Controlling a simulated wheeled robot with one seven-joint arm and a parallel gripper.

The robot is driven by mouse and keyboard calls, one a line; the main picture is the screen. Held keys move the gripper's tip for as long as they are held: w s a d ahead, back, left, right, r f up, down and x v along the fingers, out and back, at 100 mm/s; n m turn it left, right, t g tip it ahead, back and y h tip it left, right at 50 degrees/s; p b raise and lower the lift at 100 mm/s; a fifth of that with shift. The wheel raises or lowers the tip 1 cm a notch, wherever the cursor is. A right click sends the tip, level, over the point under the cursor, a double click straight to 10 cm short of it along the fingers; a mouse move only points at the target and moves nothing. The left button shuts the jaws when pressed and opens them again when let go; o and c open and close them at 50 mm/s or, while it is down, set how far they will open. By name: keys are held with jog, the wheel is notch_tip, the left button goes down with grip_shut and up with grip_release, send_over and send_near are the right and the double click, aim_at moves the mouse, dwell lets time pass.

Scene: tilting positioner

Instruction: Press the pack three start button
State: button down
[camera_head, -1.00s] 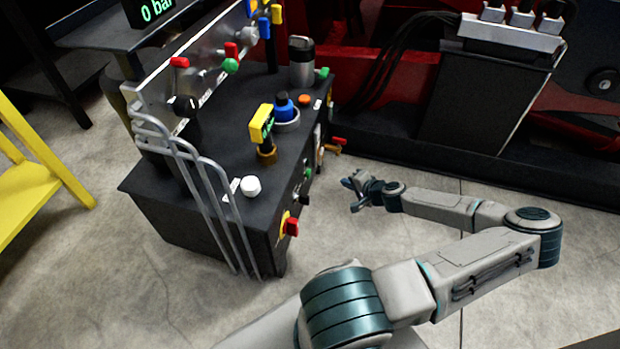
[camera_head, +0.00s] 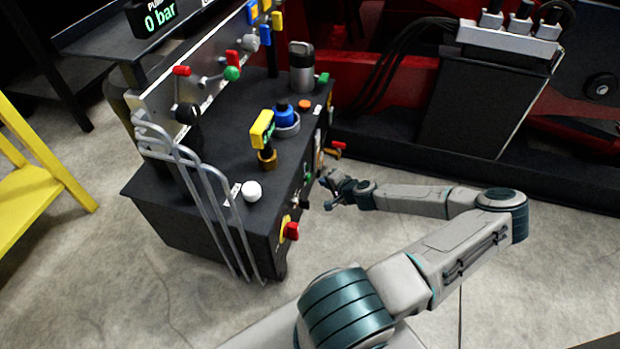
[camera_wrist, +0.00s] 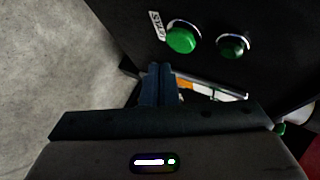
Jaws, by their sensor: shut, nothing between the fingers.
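In the wrist view a bright green round button (camera_wrist: 182,40) sits on a black panel face beside a small white label (camera_wrist: 157,25) that seems to read START. A darker green round button (camera_wrist: 234,46) is to its right. I cannot tell which of them belongs to pack three. My gripper (camera_wrist: 161,70) is shut and empty, its fingertips just below the bright green button in the picture; I cannot tell the depth gap. In the head view my gripper (camera_head: 328,190) is close to the right side of the black cabinet (camera_head: 160,200), whose buttons there are mostly hidden.
A red knob on a yellow plate (camera_head: 290,231) and a red-handled valve (camera_head: 337,146) stick out from the cabinet side. Bent grey pipes (camera_head: 215,215) stand at its front. A yellow stand (camera_head: 30,185) is at left. Open concrete floor lies around my arm.

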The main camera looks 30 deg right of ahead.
jog(key=shift+w+a, duration=0.35)
jog(key=shift+w, duration=0.1)
dwell(1.8)
jog(key=shift+w+a, duration=0.3)
jog(key=shift+w, duration=0.05)
jog(key=shift+w+a, duration=0.3)
jog(key=shift+w, duration=0.05)
dwell(0.7)
jog(key=shift+s, duration=0.1)
jog(key=shift+s+d, duration=0.55)
jog(key=shift+s, duration=0.05)
dwell(0.3)
jog(key=s+d+b, duration=0.1)
jog(key=s+d, duration=0.2)
jog(key=shift+s+d, duration=0.15)
jog(key=shift+s, duration=0.25)
